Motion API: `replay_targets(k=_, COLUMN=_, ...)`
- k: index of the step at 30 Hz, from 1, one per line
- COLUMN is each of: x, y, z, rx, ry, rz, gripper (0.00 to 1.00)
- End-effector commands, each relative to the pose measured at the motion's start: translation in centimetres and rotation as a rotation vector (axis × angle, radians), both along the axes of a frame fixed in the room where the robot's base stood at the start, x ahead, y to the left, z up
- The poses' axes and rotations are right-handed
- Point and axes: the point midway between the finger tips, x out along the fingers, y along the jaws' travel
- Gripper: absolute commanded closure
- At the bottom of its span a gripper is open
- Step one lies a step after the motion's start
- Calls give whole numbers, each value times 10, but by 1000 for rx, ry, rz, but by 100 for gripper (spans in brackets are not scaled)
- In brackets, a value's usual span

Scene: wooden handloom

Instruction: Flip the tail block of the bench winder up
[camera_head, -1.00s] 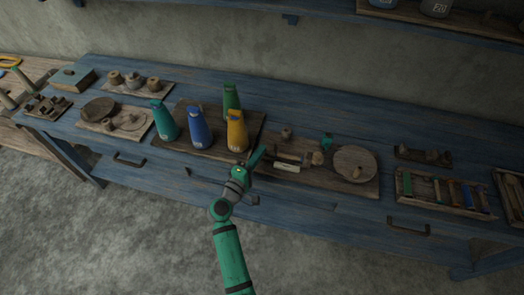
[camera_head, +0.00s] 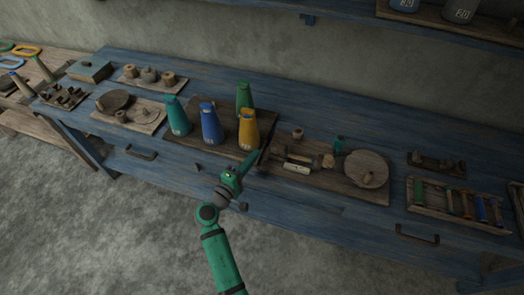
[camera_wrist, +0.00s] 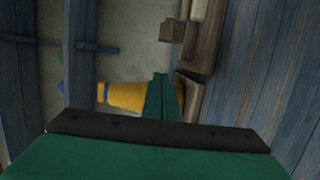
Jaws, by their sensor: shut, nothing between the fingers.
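The bench winder's dark board (camera_head: 340,188) lies on the blue bench, right of the coloured cones. On it are a round wooden wheel (camera_head: 366,168), a small tan block (camera_head: 328,161), a dark bar with a pale labelled piece (camera_head: 297,167) and a small peg (camera_head: 298,134). I cannot tell for sure which part is the tail block or how it is tilted. My gripper (camera_head: 251,160) is shut and empty, at the board's left end, in front of the yellow cone. In the wrist view my gripper (camera_wrist: 160,83) shows closed fingers in front of the yellow cone (camera_wrist: 123,95).
The yellow cone (camera_head: 248,130), blue cone (camera_head: 211,125), teal cone (camera_head: 177,116) and green cone (camera_head: 244,98) stand close by on a dark board. A rack of coloured bobbins (camera_head: 460,203) lies at the right. Bare bench top lies behind the winder.

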Motion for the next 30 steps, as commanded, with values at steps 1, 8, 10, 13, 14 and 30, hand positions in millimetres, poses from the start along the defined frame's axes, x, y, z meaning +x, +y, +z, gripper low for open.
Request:
replay_targets(k=1, x=-10, y=5, z=-1, rx=0, ry=2, rz=2, gripper=100)
replay_targets(k=8, x=-39, y=16, z=-1, rx=0, ry=1, rz=-6, gripper=100)
replay_targets(k=10, x=-44, y=20, z=0, rx=0, ry=1, rz=-4, gripper=100)
replay_targets(k=13, x=-49, y=25, z=-1, rx=0, ry=1, rz=-1, gripper=100)
replay_targets(k=14, x=-50, y=25, z=-1, rx=0, ry=1, rz=-1, gripper=100)
replay_targets(k=30, x=-50, y=26, z=0, rx=0, ry=1, rz=1, gripper=100)
